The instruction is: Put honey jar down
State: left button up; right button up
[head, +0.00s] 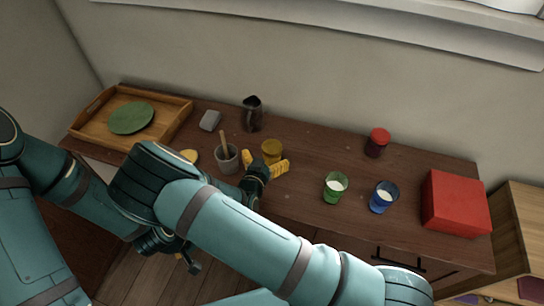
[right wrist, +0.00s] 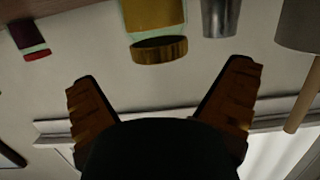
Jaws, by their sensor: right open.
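The honey jar (head: 271,149) is yellow and stands upright on the dark wooden cabinet top (head: 325,150). In the right wrist view the honey jar (right wrist: 155,18) appears upside down, gold lid lowest, ahead of the gap between the fingers. My right gripper (head: 265,163) is open, with its yellow fingers on the near side of the jar. In the right wrist view the right gripper (right wrist: 160,95) has its fingers spread wide with nothing between them. My left gripper (head: 180,250) hangs low in front of the cabinet; its jaws are too unclear to read.
A grey cup (head: 228,160) with a wooden stick is left of the jar, a dark pitcher (head: 252,114) behind. A green glass (head: 335,188), blue glass (head: 383,197), red-lidded jar (head: 377,143) and red box (head: 456,203) stand right. A wooden tray (head: 172,120) is far left.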

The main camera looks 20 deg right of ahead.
aim_at(271, 148)
jog(key=shift+x, duration=2.8)
jog(key=c, duration=1.3)
